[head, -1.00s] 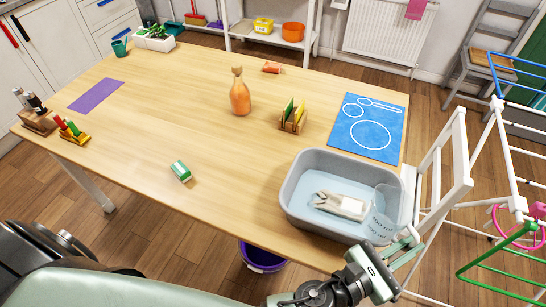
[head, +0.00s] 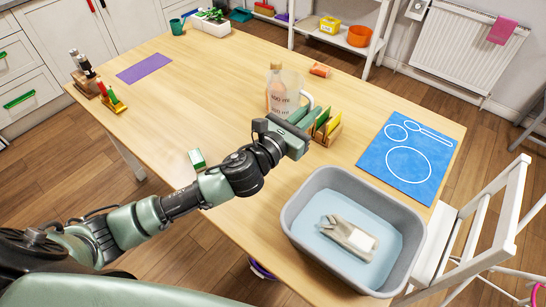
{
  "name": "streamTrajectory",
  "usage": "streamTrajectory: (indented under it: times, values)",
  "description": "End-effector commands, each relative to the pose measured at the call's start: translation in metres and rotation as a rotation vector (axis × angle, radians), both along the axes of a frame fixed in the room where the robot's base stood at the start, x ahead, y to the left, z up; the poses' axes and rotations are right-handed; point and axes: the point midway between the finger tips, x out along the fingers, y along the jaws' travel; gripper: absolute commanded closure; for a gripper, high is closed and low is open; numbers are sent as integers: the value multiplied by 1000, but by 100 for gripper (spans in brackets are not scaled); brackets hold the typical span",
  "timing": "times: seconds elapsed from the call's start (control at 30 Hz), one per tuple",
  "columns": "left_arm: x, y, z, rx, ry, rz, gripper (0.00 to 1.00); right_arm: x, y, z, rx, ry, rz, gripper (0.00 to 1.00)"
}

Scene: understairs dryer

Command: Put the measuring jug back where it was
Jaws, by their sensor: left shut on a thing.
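The clear measuring jug (head: 290,84) with printed marks is upright over the middle of the table, its handle toward the right. My left gripper (head: 302,115) is shut on it from the near right side. An orange bottle (head: 275,70) stands behind the jug and shows partly through its clear wall. I cannot tell whether the jug's base touches the table; my gripper hides part of it. My right gripper is not in view.
A grey basin (head: 298,243) of water holds a pale object (head: 349,238). A wooden rack (head: 325,132) with cards stands just right of my gripper. A blue mat (head: 405,160) with white outlines lies at right. A purple mat (head: 144,69) lies far left; table between is clear.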

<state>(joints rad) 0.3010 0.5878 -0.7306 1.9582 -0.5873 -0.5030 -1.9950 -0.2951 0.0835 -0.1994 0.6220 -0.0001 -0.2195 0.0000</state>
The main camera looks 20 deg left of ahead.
Motion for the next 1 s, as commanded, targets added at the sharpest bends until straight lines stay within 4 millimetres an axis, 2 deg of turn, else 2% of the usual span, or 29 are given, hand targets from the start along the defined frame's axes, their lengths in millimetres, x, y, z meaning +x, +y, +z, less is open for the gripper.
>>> streamTrajectory:
  times: [0.07, 0.17, 0.5, 0.63, 0.87, 1.0]
  values:
    - [3, 6, 2, -2, -2, 7, 100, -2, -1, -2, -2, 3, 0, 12]
    - [4, 7, -11, -5, -1, 10, 100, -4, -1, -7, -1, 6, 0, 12]
    - [3, 7, -104, -9, 4, 12, 100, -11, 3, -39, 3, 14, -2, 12]
    - [3, 7, -133, -7, 2, 12, 100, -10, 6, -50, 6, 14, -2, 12]
    - [4, 7, -154, -3, -3, 10, 100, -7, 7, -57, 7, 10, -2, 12]
    - [3, 7, -175, -6, 1, 11, 100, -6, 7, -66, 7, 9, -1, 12]
